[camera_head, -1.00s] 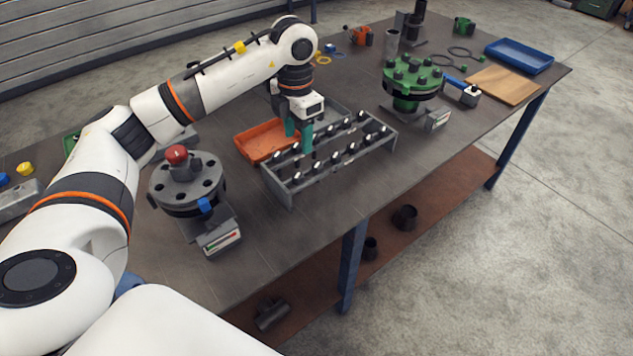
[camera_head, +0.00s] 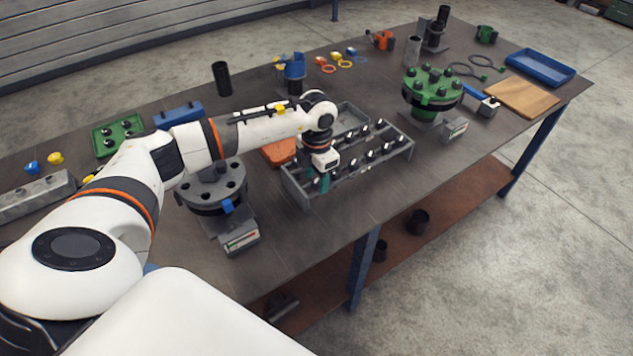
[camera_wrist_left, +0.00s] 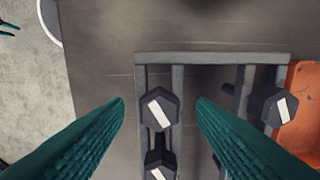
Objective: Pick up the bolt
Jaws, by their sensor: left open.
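Several dark hex-head bolts stand in two rows in a grey rack (camera_head: 350,172) on the table. My left gripper (camera_head: 322,183), with green fingers, is over the near-left end of the rack and points down. In the left wrist view its two fingers (camera_wrist_left: 160,105) are open, one on each side of a bolt (camera_wrist_left: 160,107) with a white mark on its head. Another bolt (camera_wrist_left: 278,107) of the other row is to the right. I cannot tell whether the fingers touch the bolt.
An orange tray (camera_head: 279,152) sits behind the rack, partly hidden by my arm. A dark flange (camera_head: 212,192) on a stand is left of the rack. A green flange (camera_head: 433,88) with bolts is to the right. The table's front edge is close to the rack.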

